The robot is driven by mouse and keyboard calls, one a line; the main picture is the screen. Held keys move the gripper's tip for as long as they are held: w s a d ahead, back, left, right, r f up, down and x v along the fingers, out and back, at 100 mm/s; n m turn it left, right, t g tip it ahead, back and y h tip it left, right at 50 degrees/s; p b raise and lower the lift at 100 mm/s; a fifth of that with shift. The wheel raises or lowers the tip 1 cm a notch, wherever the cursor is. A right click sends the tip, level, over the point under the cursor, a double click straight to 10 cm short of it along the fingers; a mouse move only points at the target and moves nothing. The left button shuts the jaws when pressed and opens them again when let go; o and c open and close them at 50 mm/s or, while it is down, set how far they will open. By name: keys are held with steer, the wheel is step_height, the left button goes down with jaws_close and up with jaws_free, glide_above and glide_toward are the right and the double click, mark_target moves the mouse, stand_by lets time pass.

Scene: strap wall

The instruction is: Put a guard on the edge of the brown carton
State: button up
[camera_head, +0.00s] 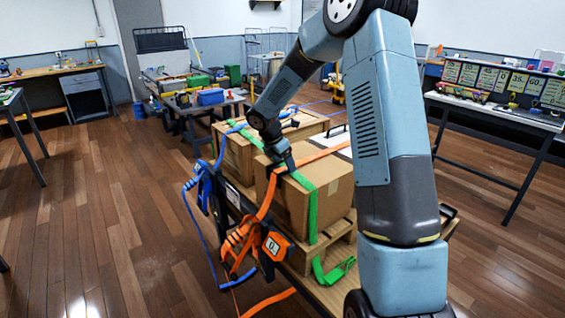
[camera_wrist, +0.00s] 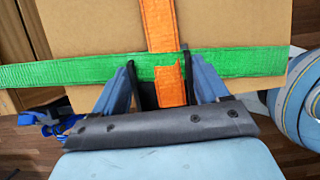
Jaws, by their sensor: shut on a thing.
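The nearer brown carton (camera_head: 330,187) sits on a wooden pallet, with a green strap (camera_head: 311,213) and an orange strap (camera_head: 264,205) running over its top edges. My gripper (camera_head: 283,163) is at the carton's upper left edge. In the wrist view, the fingers (camera_wrist: 160,85) stand on both sides of an orange strip (camera_wrist: 172,82) and appear shut on it. The green strap (camera_wrist: 60,73) crosses the carton top (camera_wrist: 105,32) there. I cannot make out a separate edge guard. The gripper hides part of the carton's edge.
A second brown carton (camera_head: 239,160) stands behind, with a blue strap. An orange ratchet (camera_head: 275,246) and blue ratchet (camera_head: 203,185) hang at the left side. A loose green strap end (camera_head: 335,270) lies in front. Workbenches stand left and right. The left floor is clear.

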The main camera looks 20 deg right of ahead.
steer(key=o, duration=1.1)
steer(key=shift+r, duration=0.15)
steer(key=v, duration=1.2)
steer(key=s+r+m, duration=0.6)
steer(key=s+r, duration=0.2)
steer(key=s, duration=0.2)
steer(key=shift+s+d+r+m+t+y, duration=0.65)
steer(key=shift+s+m, duration=2.1)
steer(key=shift+s, duration=1.95)
steer(key=shift+s+d+r+m+t+y, duration=0.7)
steer(key=shift+s+m, duration=2.1)
steer(key=shift+s, duration=1.85)
steer(key=shift+s+d+r+m+t+y, duration=0.65)
steer(key=shift+s+m, duration=2.1)
steer(key=shift+s, duration=1.95)
steer(key=shift+f, duration=0.15)
